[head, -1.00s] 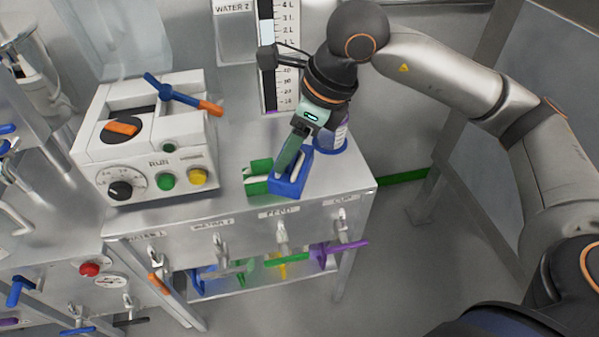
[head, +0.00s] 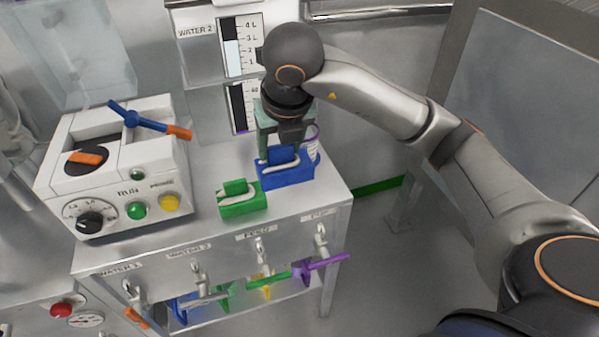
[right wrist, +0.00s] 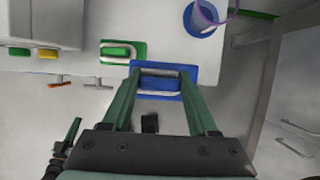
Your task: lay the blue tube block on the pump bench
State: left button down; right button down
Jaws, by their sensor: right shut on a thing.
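The blue tube block (head: 287,173), with a pale tube across it, is at the right end of the pump bench top (head: 224,232). My right gripper (head: 280,158) points down and is shut on the block; in the right wrist view the block (right wrist: 160,93) lies between the two green fingertips (right wrist: 160,76). The block looks level and at the bench surface, but I cannot tell whether it fully rests there. My left gripper is not in view.
A green tube block (head: 243,206) sits just left of the blue one, with a small gap. A blue-based container (right wrist: 201,20) stands behind it. A white pump (head: 118,168) with knobs fills the bench's left. Taps with coloured handles (head: 270,278) line the front.

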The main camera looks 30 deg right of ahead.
jog(key=d, duration=0.1)
jog(key=d+f, duration=0.1)
jog(key=shift+w+d+f, duration=0.2)
jog(key=shift+w+d, duration=0.1)
jog(key=shift+w, duration=0.1)
jog(key=d+f, duration=0.1)
jog(key=f, duration=0.1)
jog(key=w+d+f, duration=0.1)
jog(key=d+f, duration=0.1)
jog(key=f, duration=0.1)
jog(key=d+f, duration=0.1)
jog(key=f, duration=0.2)
jog(key=shift+w+d+f+b, duration=0.1)
jog(key=shift+w+d+b, duration=0.2)
jog(key=shift+w+d, duration=0.1)
jog(key=shift+f, duration=0.3)
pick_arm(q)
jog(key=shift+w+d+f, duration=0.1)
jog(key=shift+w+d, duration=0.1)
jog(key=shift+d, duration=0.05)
pick_arm(e)
jog(key=shift+a, duration=0.1)
